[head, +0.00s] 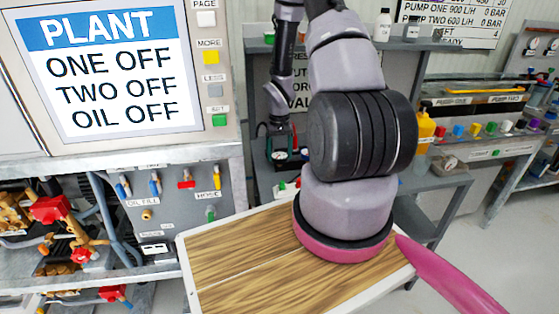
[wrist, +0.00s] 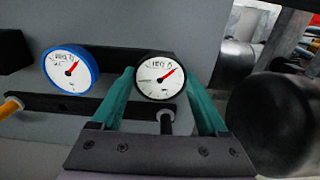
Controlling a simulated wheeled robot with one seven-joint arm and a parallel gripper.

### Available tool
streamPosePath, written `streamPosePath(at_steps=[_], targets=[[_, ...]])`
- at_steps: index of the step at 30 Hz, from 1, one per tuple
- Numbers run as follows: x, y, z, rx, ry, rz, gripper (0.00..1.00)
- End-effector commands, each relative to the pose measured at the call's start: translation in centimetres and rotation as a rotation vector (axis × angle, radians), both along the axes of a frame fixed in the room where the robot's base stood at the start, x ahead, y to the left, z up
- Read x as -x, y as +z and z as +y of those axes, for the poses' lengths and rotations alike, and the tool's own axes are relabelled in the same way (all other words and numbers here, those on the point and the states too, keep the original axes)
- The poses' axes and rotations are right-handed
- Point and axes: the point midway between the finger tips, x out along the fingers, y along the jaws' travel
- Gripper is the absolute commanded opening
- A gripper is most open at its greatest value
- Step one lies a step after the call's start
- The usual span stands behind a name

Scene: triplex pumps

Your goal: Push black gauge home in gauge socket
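The black gauge (wrist: 160,77) has a round white face with a red needle and a black rim. In the wrist view it stands between the green fingertips of my gripper (wrist: 159,82), which touch its rim on both sides. In the head view my gripper (head: 281,132) is small and far off, by a dark panel under the shelf. The gauge socket cannot be made out behind the gauge, so I cannot tell how deep the gauge sits.
A blue-rimmed gauge (wrist: 70,67) is on the grey panel left of the black one. A dark bar (wrist: 70,104) with an orange-tipped part (wrist: 10,107) runs below. A large dark cylinder (wrist: 270,120) is close on the right. A wood-topped table (head: 235,255) stands in front.

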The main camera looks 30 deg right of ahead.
Motion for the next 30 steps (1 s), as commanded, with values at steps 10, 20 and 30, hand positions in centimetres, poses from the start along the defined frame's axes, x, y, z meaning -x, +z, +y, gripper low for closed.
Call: streamPosePath(at_steps=[10,20,30], targets=[[0.0,0.3,0.0,0.0,0.0,-0.001,0.0],[0.0,2.0,0.0,0.0,0.0,-0.001,0.0],[0.0,3.7,0.0,0.0,0.0,-0.001,0.0]])
